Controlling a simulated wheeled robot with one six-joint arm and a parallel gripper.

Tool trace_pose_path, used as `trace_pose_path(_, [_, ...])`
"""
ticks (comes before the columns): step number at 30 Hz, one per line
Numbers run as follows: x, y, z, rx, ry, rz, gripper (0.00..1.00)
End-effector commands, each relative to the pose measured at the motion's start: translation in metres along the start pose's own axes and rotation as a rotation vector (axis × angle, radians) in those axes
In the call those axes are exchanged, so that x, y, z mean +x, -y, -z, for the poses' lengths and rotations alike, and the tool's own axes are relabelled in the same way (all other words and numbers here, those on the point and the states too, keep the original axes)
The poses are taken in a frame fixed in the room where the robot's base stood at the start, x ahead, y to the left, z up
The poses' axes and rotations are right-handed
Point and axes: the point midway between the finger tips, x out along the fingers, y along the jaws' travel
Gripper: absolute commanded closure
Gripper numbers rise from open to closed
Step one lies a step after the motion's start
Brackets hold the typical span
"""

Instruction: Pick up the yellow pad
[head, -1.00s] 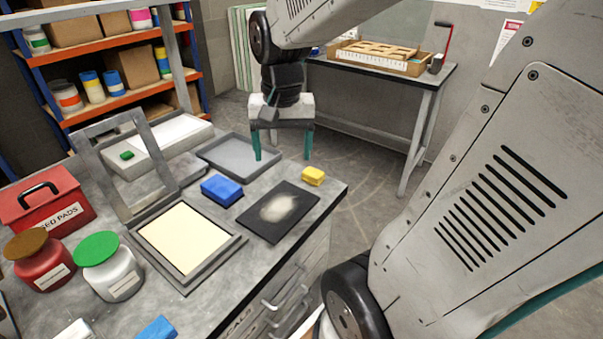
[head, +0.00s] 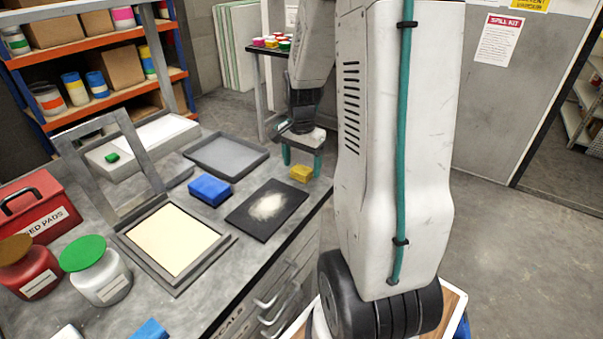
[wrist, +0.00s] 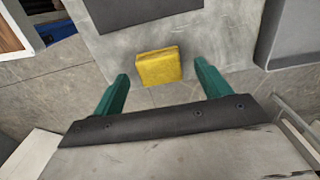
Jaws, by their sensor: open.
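The yellow pad (head: 301,173) lies flat on the grey bench near its right edge, beside the dark mat with a pale smear. In the wrist view the yellow pad (wrist: 158,67) sits ahead of my gripper (wrist: 160,85), roughly centred between its two teal fingers. My gripper (head: 302,160) is open and empty, above the bench by the pad. The fingers do not appear to touch the pad. How high they are above it I cannot tell.
A dark mat (head: 250,222) and a blue pad (head: 209,190) lie left of the yellow pad. A grey tray (head: 226,143) stands behind them, and a framed screen (head: 147,252) lies nearer. The bench edge drops off just right of the yellow pad.

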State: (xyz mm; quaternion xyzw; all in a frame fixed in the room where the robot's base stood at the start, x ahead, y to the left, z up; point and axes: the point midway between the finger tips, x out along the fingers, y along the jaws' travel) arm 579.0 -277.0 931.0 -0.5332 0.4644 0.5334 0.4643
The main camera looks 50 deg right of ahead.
Motion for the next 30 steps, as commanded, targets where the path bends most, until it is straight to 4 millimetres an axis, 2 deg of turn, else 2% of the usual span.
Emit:
trace_pose_path(3, [0.0124, -0.0002, -0.0004, -0.001, 0.001, -0.001, 0.24])
trace_pose_path(11, [0.0144, 0.0, -0.0003, -0.001, 0.0, 0.0, 0.24])
trace_pose_path(16, [0.0142, 0.0, -0.0002, -0.001, 0.0, 0.0, 0.71])
trace_pose_path(30, [0.0085, 0.0005, 0.0, -0.001, -0.001, 0.002, 0.72])
